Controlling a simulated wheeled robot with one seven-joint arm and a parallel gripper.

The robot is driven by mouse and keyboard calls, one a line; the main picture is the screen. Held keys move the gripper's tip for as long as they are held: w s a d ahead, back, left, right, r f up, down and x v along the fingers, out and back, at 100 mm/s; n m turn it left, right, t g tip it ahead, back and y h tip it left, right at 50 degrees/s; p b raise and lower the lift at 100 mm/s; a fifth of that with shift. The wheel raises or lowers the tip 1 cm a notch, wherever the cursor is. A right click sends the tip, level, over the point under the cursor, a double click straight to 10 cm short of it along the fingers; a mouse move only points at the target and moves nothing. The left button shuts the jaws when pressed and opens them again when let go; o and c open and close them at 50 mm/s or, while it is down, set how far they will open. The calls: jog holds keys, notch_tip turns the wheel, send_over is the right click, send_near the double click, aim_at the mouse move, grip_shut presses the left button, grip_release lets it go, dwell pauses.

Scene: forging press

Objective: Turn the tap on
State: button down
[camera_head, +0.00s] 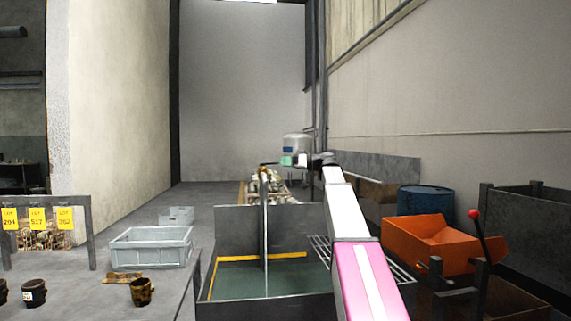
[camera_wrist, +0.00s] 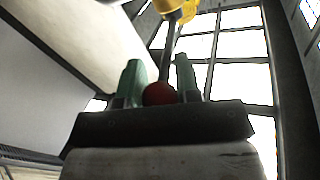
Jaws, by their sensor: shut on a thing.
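The tap (camera_head: 263,176) stands on a thin upright post above a grey metal trough (camera_head: 215,314) in the head view. Its yellow body (camera_wrist: 178,9) shows at the top of the wrist view. A dark lever (camera_wrist: 169,48) runs from it to a red ball knob (camera_wrist: 159,94). My gripper (camera_head: 287,160) is beside the tap, to its right in the head view. In the wrist view its two green fingers (camera_wrist: 158,72) are on either side of the lever, with the red knob between their bases. The gripper is shut on the lever. The spout's outlet is hard to make out.
An orange bin (camera_head: 425,240) and a blue drum (camera_head: 425,202) stand at the right, near a red-knobbed lever (camera_head: 474,215). A grey crate (camera_head: 150,247) is at the left.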

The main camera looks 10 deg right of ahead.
jog(key=shift+s+a+m+t+h, duration=0.3)
jog(key=shift+s+m+t+h, duration=0.7)
jog(key=shift+t, duration=0.4)
jog(key=shift+s+a+m+t+h, duration=0.25)
jog(key=shift+s+m+t+h, duration=0.5)
jog(key=shift+m+t, duration=0.55)
jog(key=c, duration=0.8)
grip_release()
jog(key=v, duration=1.1)
jog(key=shift+a+f, duration=0.1)
